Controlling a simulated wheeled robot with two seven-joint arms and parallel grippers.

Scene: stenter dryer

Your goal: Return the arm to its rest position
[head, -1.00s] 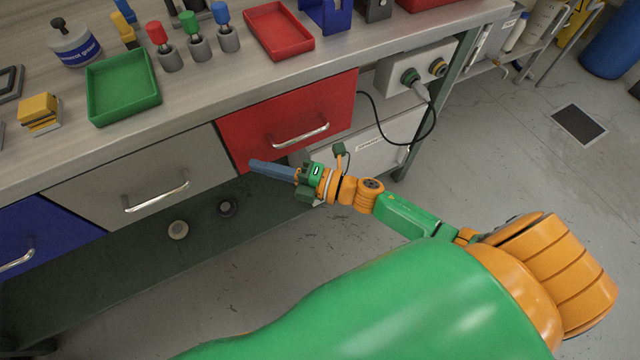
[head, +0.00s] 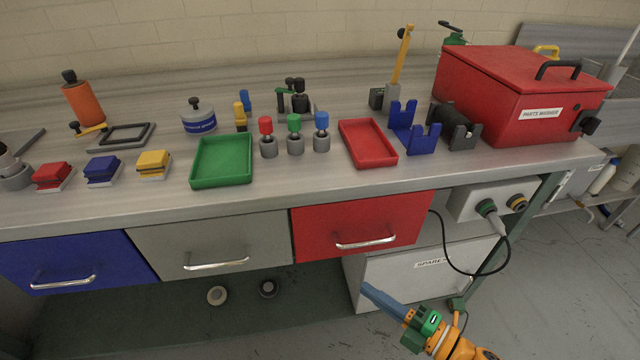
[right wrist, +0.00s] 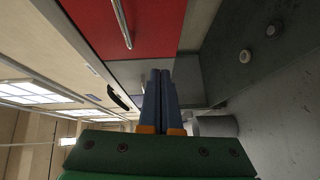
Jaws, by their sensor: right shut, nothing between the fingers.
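My right gripper (head: 385,302) hangs in front of the bench, below the red drawer (head: 362,228) and before the white cabinet marked SPARE (head: 415,275). Its two blue fingers are together with nothing between them. In the right wrist view the fingers (right wrist: 161,98) lie side by side, shut and empty. The red drawer front (right wrist: 130,25) shows above them there. My left gripper is not in view.
The bench top carries a green tray (head: 222,160), a red tray (head: 368,143), a blue holder (head: 413,128) and a red parts washer (head: 510,95). A black cable (head: 447,258) loops from the socket box (head: 490,200) near my right arm. Floor to the right is open.

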